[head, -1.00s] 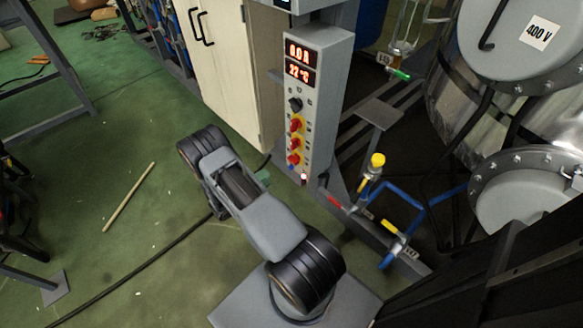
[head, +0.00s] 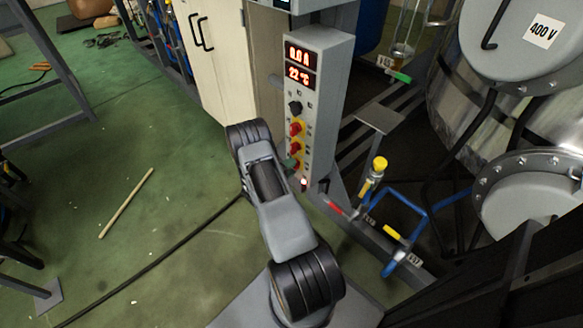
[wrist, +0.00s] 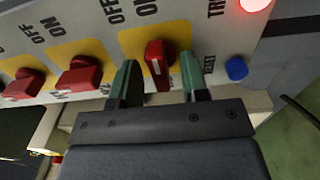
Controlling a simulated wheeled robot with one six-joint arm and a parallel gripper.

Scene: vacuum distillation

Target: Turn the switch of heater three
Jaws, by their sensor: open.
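The grey control panel (head: 319,120) carries a column of red switches on yellow plates. In the wrist view the lowest red switch (wrist: 157,58), closest to the blue reset button, lies between the two green fingers of my gripper (wrist: 159,66). The fingers are open, one on each side of its handle, with narrow gaps. Its handle stands upright in that view, with OFF and ON marks near it. Two other red switches (wrist: 80,75) (wrist: 23,84) sit to its left. In the head view my gripper (head: 291,163) hides most of the lowest switch.
The panel's displays (head: 301,66) read 0.0 A and 22 °C. A red lamp (wrist: 255,4) glows near the blue button (wrist: 236,68). Blue pipes with a yellow-capped valve (head: 379,164) stand right of the panel. A cream cabinet (head: 215,62) is behind; the green floor at left is mostly open.

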